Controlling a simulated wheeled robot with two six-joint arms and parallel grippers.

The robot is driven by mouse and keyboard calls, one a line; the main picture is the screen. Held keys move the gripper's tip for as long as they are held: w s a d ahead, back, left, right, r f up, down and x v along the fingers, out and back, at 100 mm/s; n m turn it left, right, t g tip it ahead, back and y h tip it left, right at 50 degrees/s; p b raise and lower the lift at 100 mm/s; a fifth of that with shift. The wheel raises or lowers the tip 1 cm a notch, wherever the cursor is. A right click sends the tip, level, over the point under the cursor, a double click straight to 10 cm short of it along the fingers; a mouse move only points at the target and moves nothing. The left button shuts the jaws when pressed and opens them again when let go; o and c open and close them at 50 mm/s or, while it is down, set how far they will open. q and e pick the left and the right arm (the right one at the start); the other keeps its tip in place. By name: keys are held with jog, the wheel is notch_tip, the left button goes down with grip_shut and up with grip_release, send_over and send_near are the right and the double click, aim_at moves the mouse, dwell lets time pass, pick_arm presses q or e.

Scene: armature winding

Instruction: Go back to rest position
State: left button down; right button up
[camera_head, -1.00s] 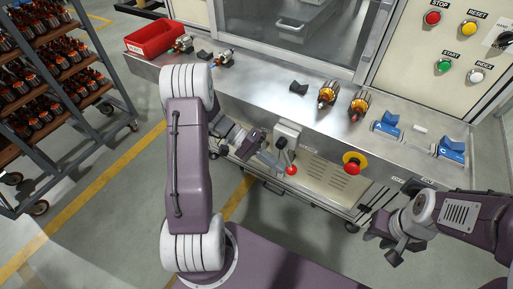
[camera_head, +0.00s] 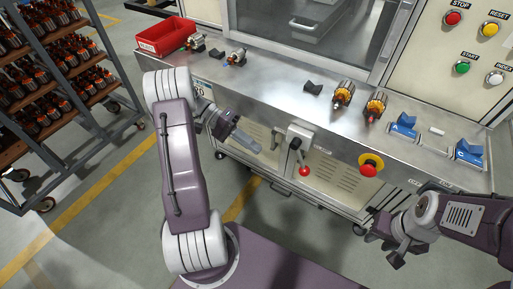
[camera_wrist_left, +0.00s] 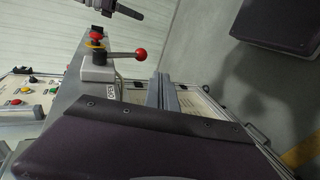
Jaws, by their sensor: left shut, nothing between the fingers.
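My left gripper (camera_head: 255,147) is shut and empty. It hangs in front of the bench's front edge, left of the lever and apart from it. The purple left arm is bent, with its elbow beside the bench's left end. My right gripper (camera_head: 388,243) is at the lower right, in front of the bench's right part and holding nothing that I can see; its finger opening is unclear. The right gripper also shows small at the top of the left wrist view (camera_wrist_left: 128,12).
A lever with a red ball (camera_head: 304,171) and a red emergency button (camera_head: 370,165) stick out from the bench front. The metal bench (camera_head: 280,90) carries a red bin (camera_head: 166,38), several armatures and blue fixtures (camera_head: 404,126). A loaded rack (camera_head: 75,110) stands left.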

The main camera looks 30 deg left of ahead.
dwell(0.3)
pick_arm(q)
jog(key=s+d+r+t+y+p, duration=0.1)
jog(key=s+d+r+y+p, duration=0.4)
jog(key=s+y+p, duration=0.4)
jog(key=d+y, duration=0.1)
jog(key=y, duration=0.3)
jog(key=shift+s+d+t+p, duration=0.15)
jog(key=shift+t+p, duration=0.15)
jog(key=shift+p, duration=0.05)
jog(key=shift+s, duration=0.1)
